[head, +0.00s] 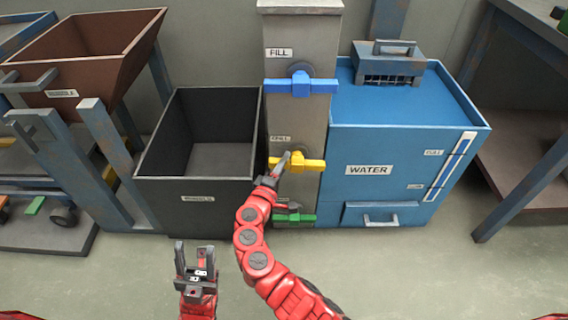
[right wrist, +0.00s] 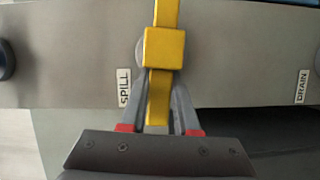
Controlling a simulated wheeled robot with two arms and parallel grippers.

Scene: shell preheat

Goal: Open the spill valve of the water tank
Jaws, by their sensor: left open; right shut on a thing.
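The spill valve has a yellow handle (head: 312,165) on the front of the grey column (head: 299,120), beside the blue water tank (head: 354,195). The handle lies about level across the column. My right gripper (head: 278,168) is shut on the handle's left arm. In the right wrist view the yellow handle (right wrist: 164,50) runs down between the two fingers (right wrist: 159,112), beside the SPILL label (right wrist: 124,87). The fingers hide part of the handle's left end. My left gripper (head: 195,258) is open and empty, low in front of the dark bin.
A blue handle (head: 300,85) marked FILL sits above on the column, and a green handle (head: 296,218) below, close to my right arm. A dark open bin (head: 157,160) stands left of the column. A rusty hopper (head: 80,60) is further left. The front floor is clear.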

